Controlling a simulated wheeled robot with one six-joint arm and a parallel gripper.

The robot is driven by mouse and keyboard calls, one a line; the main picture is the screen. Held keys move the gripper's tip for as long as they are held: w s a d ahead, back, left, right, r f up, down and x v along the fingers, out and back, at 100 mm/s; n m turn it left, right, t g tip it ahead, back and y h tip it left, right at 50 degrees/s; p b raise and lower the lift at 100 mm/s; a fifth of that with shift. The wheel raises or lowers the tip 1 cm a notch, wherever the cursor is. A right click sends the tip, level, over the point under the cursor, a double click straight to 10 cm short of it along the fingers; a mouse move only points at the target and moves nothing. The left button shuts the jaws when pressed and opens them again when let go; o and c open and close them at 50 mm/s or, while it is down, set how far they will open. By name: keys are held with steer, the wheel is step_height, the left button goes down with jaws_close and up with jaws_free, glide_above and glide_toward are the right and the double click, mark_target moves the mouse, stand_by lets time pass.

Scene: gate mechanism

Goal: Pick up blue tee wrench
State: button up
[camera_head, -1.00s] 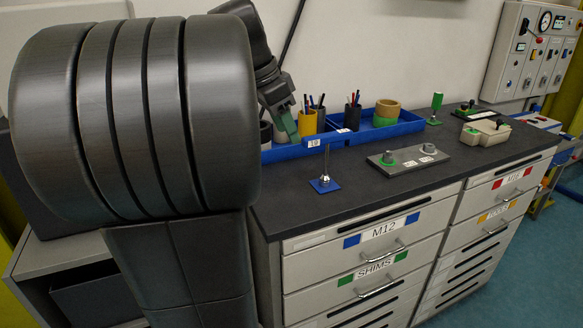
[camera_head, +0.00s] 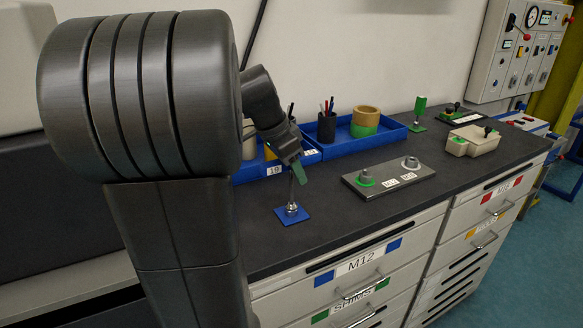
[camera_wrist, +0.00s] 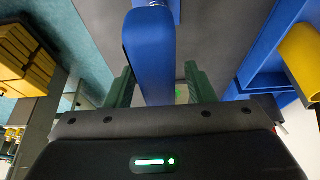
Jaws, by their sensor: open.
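The blue tee wrench (camera_head: 291,194) shows in the head view as a thin upright metal shaft over a small blue square plate (camera_head: 299,217) on the dark worktop. Its upper end is hidden by my gripper (camera_head: 299,173), which reaches in from the upper left and points down over it. In the wrist view a blue bar, apparently the wrench's handle (camera_wrist: 149,55), lies between the two green fingers of my gripper (camera_wrist: 158,85). The fingers are open, with a visible gap on each side of the bar.
A blue tray (camera_head: 395,134) with a pen cup (camera_head: 326,127) and a tape roll (camera_head: 366,117) stands behind. A grey plate with knobs (camera_head: 408,179) lies to the right. A green-handled tool (camera_head: 419,106) stands farther back. Worktop right of the wrench is partly clear.

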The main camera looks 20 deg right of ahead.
steer(key=shift+d+f, duration=0.2)
steer(key=shift+f, duration=0.3)
jaws_close()
